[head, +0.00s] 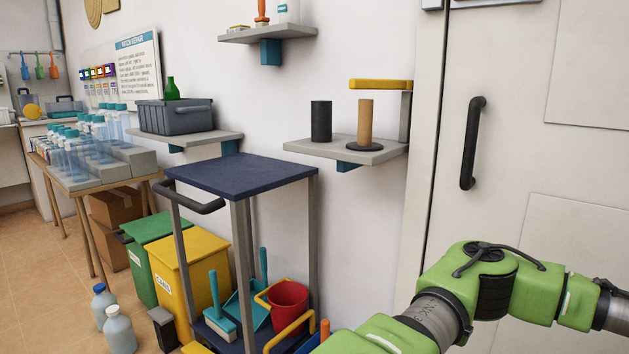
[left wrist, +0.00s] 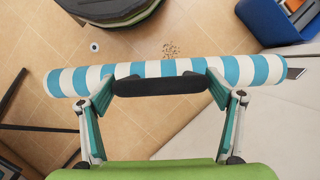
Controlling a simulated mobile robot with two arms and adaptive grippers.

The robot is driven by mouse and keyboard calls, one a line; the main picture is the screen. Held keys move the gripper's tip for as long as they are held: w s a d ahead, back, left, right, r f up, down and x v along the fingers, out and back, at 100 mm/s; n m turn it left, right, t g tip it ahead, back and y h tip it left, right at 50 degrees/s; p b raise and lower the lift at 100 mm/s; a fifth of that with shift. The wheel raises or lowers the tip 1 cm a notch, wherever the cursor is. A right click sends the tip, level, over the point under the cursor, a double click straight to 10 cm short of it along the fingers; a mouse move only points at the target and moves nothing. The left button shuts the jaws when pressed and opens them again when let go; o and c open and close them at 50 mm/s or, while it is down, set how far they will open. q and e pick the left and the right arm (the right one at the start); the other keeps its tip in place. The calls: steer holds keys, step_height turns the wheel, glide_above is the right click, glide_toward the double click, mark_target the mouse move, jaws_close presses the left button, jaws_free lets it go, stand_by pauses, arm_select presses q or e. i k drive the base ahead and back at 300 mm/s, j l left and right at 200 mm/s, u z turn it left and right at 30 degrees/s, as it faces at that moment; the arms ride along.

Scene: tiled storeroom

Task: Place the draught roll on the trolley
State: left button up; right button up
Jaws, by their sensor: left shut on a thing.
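The draught roll (left wrist: 166,70) is a blue-and-white striped cylinder with a black grip at its middle, seen in the left wrist view. My left gripper (left wrist: 160,84) is shut on it at the black grip, with the roll lying across the fingers above a tiled floor. The roll and this gripper do not show in the head view. The trolley (head: 240,174) stands left of centre in the head view, with an empty dark blue top, grey posts and a black push handle. My right gripper is in neither view.
The trolley's lower shelf holds a red bucket (head: 288,305) and a teal dustpan (head: 245,308). Green (head: 160,238) and yellow (head: 190,262) bins stand behind it. A wall shelf (head: 340,152) carries a black and a brown cylinder. Bottles (head: 119,331) stand on the floor.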

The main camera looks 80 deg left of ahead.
mark_target(221, 176)
steer(key=u, duration=1.45)
steer(key=k+u, duration=0.15)
steer(key=u, duration=0.25)
steer(key=k+u, duration=0.1)
steer(key=u, duration=0.25)
steer(key=k+j+u, duration=0.1)
steer(key=u, duration=0.3)
steer(key=k+j, duration=0.1)
